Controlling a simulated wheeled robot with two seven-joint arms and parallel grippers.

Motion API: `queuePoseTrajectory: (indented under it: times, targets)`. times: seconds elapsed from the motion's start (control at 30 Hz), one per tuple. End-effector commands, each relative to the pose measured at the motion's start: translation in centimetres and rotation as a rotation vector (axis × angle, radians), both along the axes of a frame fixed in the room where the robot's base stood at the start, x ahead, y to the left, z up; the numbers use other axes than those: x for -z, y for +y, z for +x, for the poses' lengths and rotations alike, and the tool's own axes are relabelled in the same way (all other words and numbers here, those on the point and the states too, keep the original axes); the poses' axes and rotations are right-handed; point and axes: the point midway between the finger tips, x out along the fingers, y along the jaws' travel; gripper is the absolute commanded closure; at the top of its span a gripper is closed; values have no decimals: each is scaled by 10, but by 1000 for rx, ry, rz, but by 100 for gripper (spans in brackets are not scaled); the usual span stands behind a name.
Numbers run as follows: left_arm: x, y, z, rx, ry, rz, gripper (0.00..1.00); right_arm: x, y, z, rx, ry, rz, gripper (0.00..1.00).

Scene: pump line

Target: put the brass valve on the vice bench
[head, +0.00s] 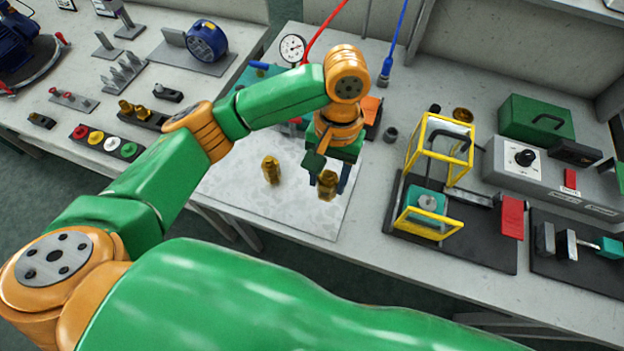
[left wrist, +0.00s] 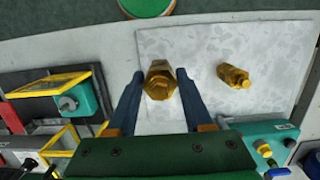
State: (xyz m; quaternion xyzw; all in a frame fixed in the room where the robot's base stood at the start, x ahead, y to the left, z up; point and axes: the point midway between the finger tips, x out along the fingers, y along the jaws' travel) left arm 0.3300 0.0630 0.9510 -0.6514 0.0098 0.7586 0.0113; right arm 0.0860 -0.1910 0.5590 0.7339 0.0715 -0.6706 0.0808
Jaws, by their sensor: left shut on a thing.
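My left gripper (head: 328,181) is shut on a brass valve (head: 327,187), held above the pale mat (head: 310,218). In the left wrist view the valve (left wrist: 160,79) shows its hex end between the two blue fingers. A second brass piece (head: 271,169) rests on the mat, left of the gripper and apart from it; it also shows in the left wrist view (left wrist: 234,76). I cannot tell for sure which surface is called the vice bench. My right gripper is not in view.
A yellow guard frame (head: 437,150) on a black plate stands right of the mat. A grey control box (head: 530,158) and a green toolbox (head: 536,119) are beyond it. A pressure gauge (head: 292,47) stands behind my arm. The mat's front part is clear.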

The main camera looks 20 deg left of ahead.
Motion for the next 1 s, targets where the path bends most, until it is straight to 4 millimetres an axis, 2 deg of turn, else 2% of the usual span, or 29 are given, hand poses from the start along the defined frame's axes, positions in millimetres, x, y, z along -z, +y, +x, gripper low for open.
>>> queuePoseTrajectory:
  times: [0.03, 0.37, 0.53, 0.93, 0.97, 1.0]
  targets:
    - [15, 6, 3, -3, 6, 0, 100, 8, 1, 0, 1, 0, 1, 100]
    - [53, 36, 22, -2, 3, 1, 100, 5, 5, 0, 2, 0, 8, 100]
    - [77, 35, 21, 3, 3, 1, 100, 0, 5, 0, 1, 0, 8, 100]
    - [84, 34, 21, 3, 0, 0, 100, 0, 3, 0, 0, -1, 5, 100]
    - [84, 35, 21, 3, 0, 0, 41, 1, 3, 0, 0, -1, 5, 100]
    - [84, 35, 21, 3, 0, 1, 30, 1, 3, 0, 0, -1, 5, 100]
